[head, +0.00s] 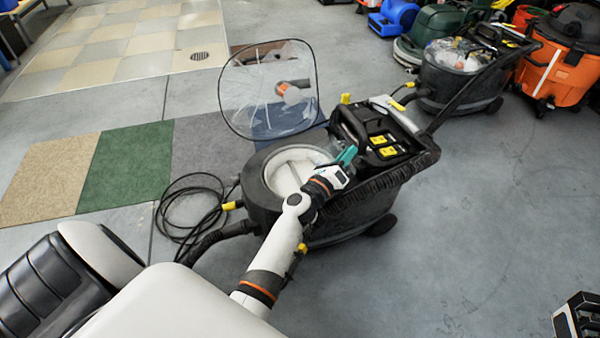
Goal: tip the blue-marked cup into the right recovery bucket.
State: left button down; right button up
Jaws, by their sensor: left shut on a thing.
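My left gripper (340,170) is at the end of the white arm that reaches up from the bottom middle. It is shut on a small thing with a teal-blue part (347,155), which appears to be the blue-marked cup. Its body is mostly hidden and its tilt is unclear. The gripper is at the right side of a round open tub with a pale inside, which I take for the right recovery bucket (256,183), on a dark floor machine. My arm covers part of its near rim.
A clear, dark-edged panel (232,100) stands above and behind the tub. The machine's black handle and battery deck (385,145) are to the right. A black hose coil (180,205) lies left. Other machines stand at upper right; the right floor is mostly clear.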

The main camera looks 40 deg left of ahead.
aim_at(323, 152)
pick_arm(q)
jog(key=shift+s+a+r+n+y+b, duration=0.2)
jog(key=shift+a+n, duration=0.35)
jog(key=shift+n, duration=0.4)
jog(key=shift+w+a+f+n+y+b, duration=0.1)
jog(key=shift+a+n+y, duration=0.2)
jog(key=shift+a+n, duration=0.45)
dwell(0.5)
jog(key=shift+a+n+t, duration=0.3)
jog(key=shift+a+n, duration=0.2)
jog(key=shift+n, duration=0.7)
jog(key=shift+s+a+y, duration=0.1)
jog(key=shift+a+y, duration=0.05)
jog(key=shift+y, duration=0.25)
jog(key=shift+a+n+p, duration=0.35)
jog(key=shift+a+n, duration=0.35)
jog(key=shift+a, duration=0.05)
jog(key=shift+a+f, duration=0.2)
jog(key=shift+s+a+n, duration=0.1)
jog(key=shift+a+n, duration=0.3)
jog(key=shift+a, duration=0.05)
jog(key=shift+s+a+f+n+y+p, duration=0.1)
jog(key=shift+a+f+n+y+p, duration=0.15)
jog(key=shift+a+n, duration=0.25)
jog(key=shift+a+f+n+y+p, duration=0.1)
jog(key=shift+a+f+n+y, duration=0.15)
jog(key=shift+a+n, duration=0.25)
